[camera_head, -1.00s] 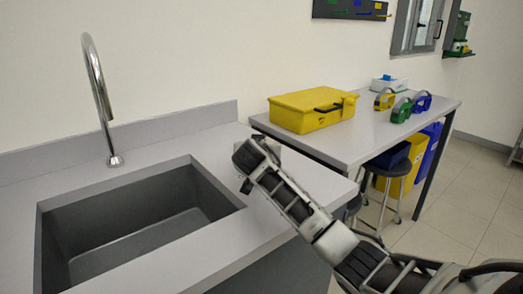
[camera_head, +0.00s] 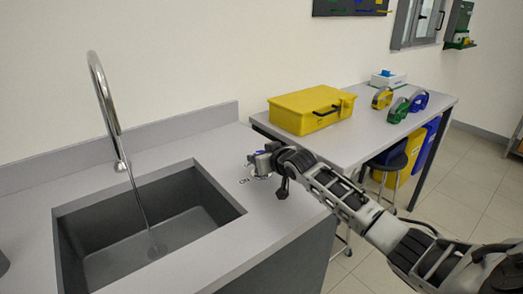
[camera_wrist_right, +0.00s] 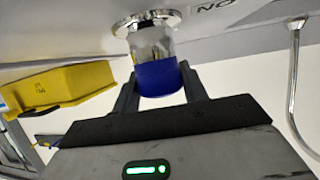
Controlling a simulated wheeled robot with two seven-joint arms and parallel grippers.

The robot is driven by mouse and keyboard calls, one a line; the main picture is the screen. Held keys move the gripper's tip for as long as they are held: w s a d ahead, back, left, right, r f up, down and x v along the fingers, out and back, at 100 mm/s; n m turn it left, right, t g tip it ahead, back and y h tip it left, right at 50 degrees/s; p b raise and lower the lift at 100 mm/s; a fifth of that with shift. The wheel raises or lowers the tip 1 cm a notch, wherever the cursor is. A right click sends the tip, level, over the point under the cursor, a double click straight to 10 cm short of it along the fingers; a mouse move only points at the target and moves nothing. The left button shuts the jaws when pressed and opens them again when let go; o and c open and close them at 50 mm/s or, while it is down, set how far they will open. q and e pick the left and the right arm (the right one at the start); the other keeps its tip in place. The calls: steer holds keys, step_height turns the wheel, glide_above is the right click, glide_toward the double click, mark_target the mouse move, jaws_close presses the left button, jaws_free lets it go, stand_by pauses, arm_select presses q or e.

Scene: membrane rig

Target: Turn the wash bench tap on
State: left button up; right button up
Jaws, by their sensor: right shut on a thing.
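The chrome tap spout (camera_head: 107,105) stands behind the sink (camera_head: 75,208) in the head view. A thin stream of water (camera_head: 140,205) runs from it into the basin. My right gripper (camera_head: 262,163) is at the bench top, right of the sink. In the right wrist view, the tap knob (camera_wrist_right: 158,78), clear with a blue band and a chrome base, sits between the fingers of my right gripper (camera_wrist_right: 158,88), which is shut on it. An "ON" marking (camera_wrist_right: 215,8) shows beside the knob's base.
A side table (camera_head: 362,140) to the right holds a yellow case (camera_head: 311,110), several tape dispensers and a white box (camera_head: 388,79). A stool (camera_head: 388,162) and bins stand by it. A dark object (camera_head: 3,263) shows at the bench's left edge.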

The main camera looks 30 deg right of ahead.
steer(key=shift+d+n+y, duration=0.1)
steer(key=shift+n+y, duration=0.5)
steer(key=shift+y, duration=0.3)
steer(key=o, duration=1)
steer(key=v, duration=1.6)
steer(key=shift+f, duration=0.1)
